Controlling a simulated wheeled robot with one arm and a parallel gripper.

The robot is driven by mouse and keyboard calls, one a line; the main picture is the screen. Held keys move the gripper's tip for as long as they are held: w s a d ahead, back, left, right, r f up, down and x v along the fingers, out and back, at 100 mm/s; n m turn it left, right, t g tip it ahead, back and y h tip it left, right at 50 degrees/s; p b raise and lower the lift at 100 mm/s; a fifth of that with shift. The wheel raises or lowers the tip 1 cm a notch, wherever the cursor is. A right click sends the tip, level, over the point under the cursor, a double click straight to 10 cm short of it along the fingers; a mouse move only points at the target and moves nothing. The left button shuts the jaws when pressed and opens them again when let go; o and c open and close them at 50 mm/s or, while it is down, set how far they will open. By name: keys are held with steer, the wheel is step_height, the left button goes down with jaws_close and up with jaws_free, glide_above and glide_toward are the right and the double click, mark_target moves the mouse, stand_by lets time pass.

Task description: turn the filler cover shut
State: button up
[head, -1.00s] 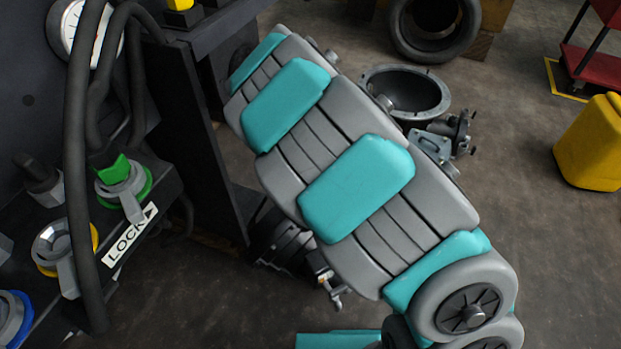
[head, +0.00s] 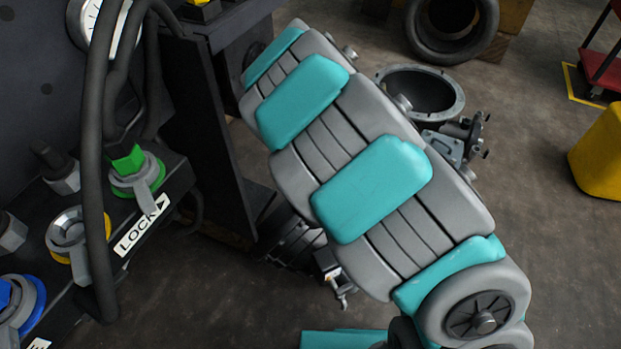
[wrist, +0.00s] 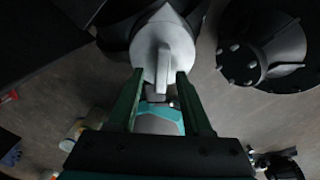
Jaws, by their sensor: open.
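In the wrist view a round pale-grey cover (wrist: 165,38), with a raised grip ridge across it, sits at the top centre, on a darker body. I take it to be the filler cover. My gripper (wrist: 160,76) has its two green fingers apart, with the tips at the near end of the ridge, one on each side. I cannot tell whether they touch it. I cannot make out the cover or my gripper in the head view, where my grey and turquoise arm fills the middle.
A bolted bell-shaped housing (wrist: 262,50) stands right of the cover; it also shows in the head view (head: 450,98). A yellow container (head: 600,155) stands at right.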

step_height(320, 180, up, 7)
steer(key=shift+r, duration=0.2)
stand_by(0.5)
steer(key=shift+d+r, duration=0.1)
steer(key=shift+d, duration=0.05)
steer(key=s+d+r+n, duration=0.4)
steer(key=s+d+n, duration=0.2)
steer(key=d+n, duration=0.15)
steer(key=s+d+r+n, duration=0.4)
steer(key=s+d+n, duration=0.3)
steer(key=d, duration=0.1)
steer(key=s+d+n+g, duration=0.1)
steer(key=s+d+n, duration=0.1)
steer(key=s+n, duration=1.5)
steer(key=shift+s+d+f+g, duration=0.25)
steer(key=shift+s+g, duration=0.15)
steer(key=shift+s, duration=0.05)
